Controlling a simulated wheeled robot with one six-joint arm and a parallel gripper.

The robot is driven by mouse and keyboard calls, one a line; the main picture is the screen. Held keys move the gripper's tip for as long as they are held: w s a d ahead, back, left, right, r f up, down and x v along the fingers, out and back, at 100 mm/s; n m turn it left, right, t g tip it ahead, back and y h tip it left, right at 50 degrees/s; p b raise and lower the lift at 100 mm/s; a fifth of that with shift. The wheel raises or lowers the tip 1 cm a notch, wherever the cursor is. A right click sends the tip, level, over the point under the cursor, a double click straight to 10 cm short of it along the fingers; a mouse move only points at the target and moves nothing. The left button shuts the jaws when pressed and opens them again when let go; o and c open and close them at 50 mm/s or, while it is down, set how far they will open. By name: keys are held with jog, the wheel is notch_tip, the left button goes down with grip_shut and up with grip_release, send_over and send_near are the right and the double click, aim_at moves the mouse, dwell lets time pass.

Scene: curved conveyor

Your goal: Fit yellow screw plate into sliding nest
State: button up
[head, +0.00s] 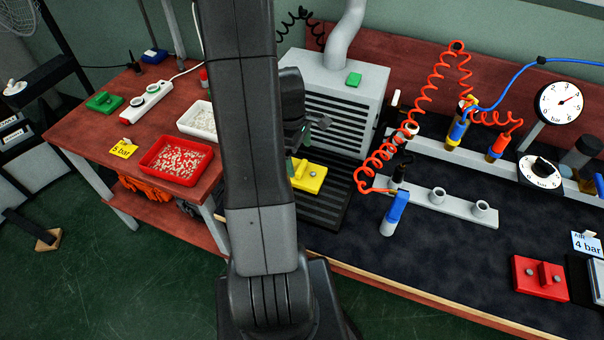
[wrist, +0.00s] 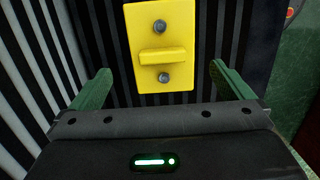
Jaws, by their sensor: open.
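The yellow screw plate (head: 309,178) has two grey screws and a raised bar across its middle. It lies on a dark ribbed surface (head: 325,208) in front of a grey slatted housing. It also shows in the wrist view (wrist: 160,27), at the top centre. My gripper (head: 300,143) is just above the plate in the head view, partly hidden by my arm. In the wrist view its green fingers (wrist: 162,82) are spread wide, one on each side of the plate, empty and apart from it. I cannot clearly identify the sliding nest.
The grey slatted housing (head: 340,100) with a duct stands behind the plate. Red coiled hoses (head: 385,155) and a grey rail with holders (head: 440,205) stand to the right. A red screw plate (head: 540,277) lies far right. A red tray (head: 176,160) sits on the left table.

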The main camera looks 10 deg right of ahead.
aim_at(301, 166)
jog(key=shift+s+d+f, duration=0.1)
jog(key=shift+s+f, duration=0.05)
jog(key=shift+f, duration=0.85)
jog(key=shift+s+d+f, duration=0.1)
jog(key=shift+s+f, duration=0.05)
jog(key=shift+f, duration=0.9)
jog(key=shift+s+d+f, duration=0.1)
jog(key=shift+s+f, duration=0.05)
jog(key=shift+f, duration=0.85)
jog(key=shift+c, duration=0.4)
jog(key=c, duration=1.1)
jog(key=shift+o, duration=0.2)
jog(key=shift+r, duration=0.15)
notch_tip(301, 166, up, 9)
jog(key=shift+r, duration=0.4)
jog(key=shift+s, duration=0.1)
